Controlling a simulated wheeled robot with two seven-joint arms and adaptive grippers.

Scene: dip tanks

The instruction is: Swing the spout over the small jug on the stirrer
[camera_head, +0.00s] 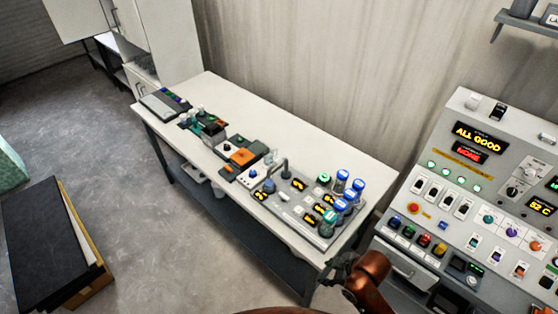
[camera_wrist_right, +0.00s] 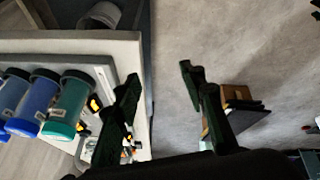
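On the white table (camera_head: 325,130), a grey panel (camera_head: 292,222) carries yellow-lit displays, a dark upright post (camera_head: 285,169) that may be the spout, and several blue-capped containers. A small white unit with a dark knob (camera_head: 254,173), possibly the stirrer, sits left of the post. A small clear shape (camera_head: 271,156) near it may be the jug; it is too small to be sure. My right gripper (camera_head: 343,268) is by the table's near right corner, apart from these things. In the right wrist view the gripper (camera_wrist_right: 160,92) is open, with nothing between its fingers. My left gripper is not in view.
A control console (camera_head: 455,200) with lit buttons stands at the right. Blue and green capped containers (camera_wrist_right: 68,105) are left of the fingers in the wrist view. More devices (camera_head: 205,130) fill the table's far end. A strip along the table's back is clear.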

